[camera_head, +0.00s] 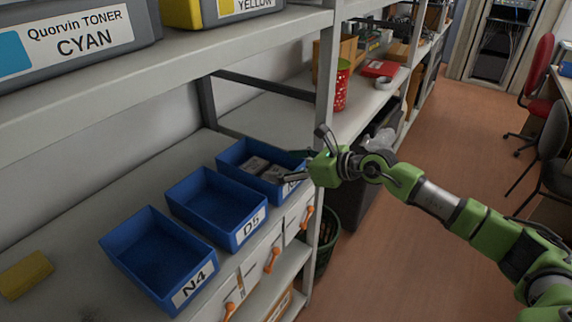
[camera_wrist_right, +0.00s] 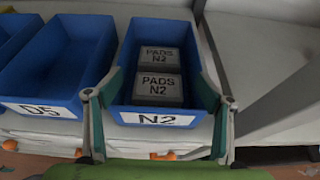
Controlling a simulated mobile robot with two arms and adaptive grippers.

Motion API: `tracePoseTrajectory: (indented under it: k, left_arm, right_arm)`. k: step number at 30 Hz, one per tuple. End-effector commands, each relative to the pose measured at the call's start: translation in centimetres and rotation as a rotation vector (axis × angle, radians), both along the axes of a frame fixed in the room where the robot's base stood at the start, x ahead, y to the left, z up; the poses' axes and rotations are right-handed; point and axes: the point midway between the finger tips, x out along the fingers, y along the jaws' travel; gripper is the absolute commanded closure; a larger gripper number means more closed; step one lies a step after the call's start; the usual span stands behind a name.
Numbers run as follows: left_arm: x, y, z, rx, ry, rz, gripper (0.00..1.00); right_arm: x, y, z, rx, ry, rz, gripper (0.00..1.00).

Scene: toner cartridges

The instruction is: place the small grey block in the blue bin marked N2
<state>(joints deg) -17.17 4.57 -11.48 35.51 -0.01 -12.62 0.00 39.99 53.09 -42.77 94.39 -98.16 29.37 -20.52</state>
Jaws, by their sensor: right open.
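The blue bin marked N2 (camera_head: 231,152) stands on the shelf as the farthest of three blue bins; its label also shows in the right wrist view (camera_wrist_right: 157,119). Two small grey blocks lie inside it, one behind the other: a far block (camera_wrist_right: 160,57) and a near block (camera_wrist_right: 157,90), both lettered PADS N2. They also show in the head view, one at the back (camera_head: 256,164) and one nearer my gripper (camera_head: 274,173). My right gripper (camera_head: 303,155) is open at the front of this bin, its fingers apart and nothing between them. My left gripper is out of view.
The D5 bin (camera_head: 249,226) and N4 bin (camera_head: 194,286) stand nearer and look empty. A yellow block (camera_head: 26,274) lies on the shelf at left. A shelf post (camera_head: 325,90) rises just behind my right gripper. An upper shelf holds toner boxes (camera_head: 75,40).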

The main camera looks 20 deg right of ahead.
Motion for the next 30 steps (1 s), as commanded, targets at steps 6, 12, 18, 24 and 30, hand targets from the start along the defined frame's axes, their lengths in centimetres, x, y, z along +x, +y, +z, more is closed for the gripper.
tracePoseTrajectory:
  k: [6, 12, 18, 24, 30]
  left_arm:
    - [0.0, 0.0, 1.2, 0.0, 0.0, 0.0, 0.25]
    - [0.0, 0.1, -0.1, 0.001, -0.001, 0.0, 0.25]
    - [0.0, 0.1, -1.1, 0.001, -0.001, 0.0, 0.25]
    - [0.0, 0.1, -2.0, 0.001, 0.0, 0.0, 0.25]
    - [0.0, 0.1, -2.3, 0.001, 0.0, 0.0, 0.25]
  right_arm:
    - [0.0, 0.0, 1.7, 0.0, -0.002, -0.001, 0.25]
    - [-2.6, -2.2, 2.3, -0.005, -0.001, -0.001, 0.25]
    - [-5.5, -4.5, 3.7, -0.005, 0.0, -0.003, 0.25]
    - [-7.6, -6.0, 4.9, -0.003, 0.001, -0.001, 0.25]
    - [-8.6, -6.7, 5.6, 0.0, 0.0, 0.0, 0.25]
